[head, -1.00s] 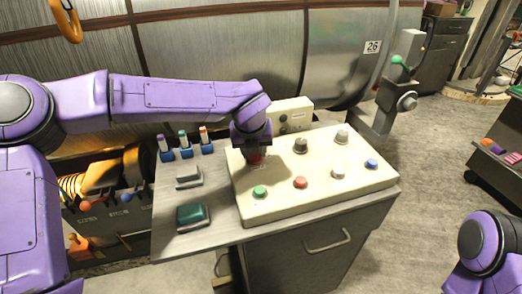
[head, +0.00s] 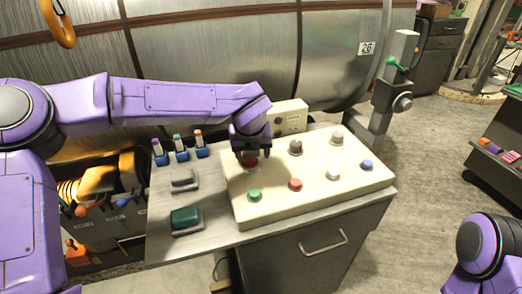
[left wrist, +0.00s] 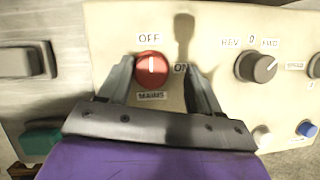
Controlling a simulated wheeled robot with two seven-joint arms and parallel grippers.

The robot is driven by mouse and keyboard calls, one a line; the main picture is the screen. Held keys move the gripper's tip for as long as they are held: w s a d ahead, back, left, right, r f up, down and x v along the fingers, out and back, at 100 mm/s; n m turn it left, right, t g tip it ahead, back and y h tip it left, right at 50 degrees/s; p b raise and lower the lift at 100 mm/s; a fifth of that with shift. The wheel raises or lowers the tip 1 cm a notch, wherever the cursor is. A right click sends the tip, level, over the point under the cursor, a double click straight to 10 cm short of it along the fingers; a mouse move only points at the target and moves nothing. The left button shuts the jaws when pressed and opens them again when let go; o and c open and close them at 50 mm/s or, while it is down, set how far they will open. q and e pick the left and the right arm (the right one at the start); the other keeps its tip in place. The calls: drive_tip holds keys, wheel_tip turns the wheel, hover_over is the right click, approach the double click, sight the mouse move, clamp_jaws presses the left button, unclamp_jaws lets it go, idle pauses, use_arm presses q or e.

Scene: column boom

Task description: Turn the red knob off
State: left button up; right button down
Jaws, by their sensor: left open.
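The red knob (left wrist: 152,70) sits on the cream control panel (left wrist: 110,25), with "OFF" above it, "ON" to its right and "MAINS" below. Its white pointer line stands upright, towards "OFF". My left gripper (left wrist: 161,68) is open, with one finger on each side of the knob; the left finger is closer to it, and I cannot tell whether it touches. In the head view the knob (head: 249,161) shows partly under my left gripper (head: 252,154). My right gripper is out of view; only part of that arm shows at lower right.
Grey knobs, including a "REV 0 FWD" selector (left wrist: 257,67), and green (head: 254,195), red (head: 295,184), white and blue buttons share the panel. Left of it are a grey switch (head: 184,180), a green switch (head: 186,219) and several small levers (head: 181,150). A labelled box (head: 288,117) stands behind.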

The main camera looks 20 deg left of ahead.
use_arm(q)
drive_tip(key=shift+s+a+r, duration=0.1)
drive_tip(key=shift+r, duration=0.15)
drive_tip(key=v, duration=1)
drive_tip(key=shift+d+b, duration=0.3)
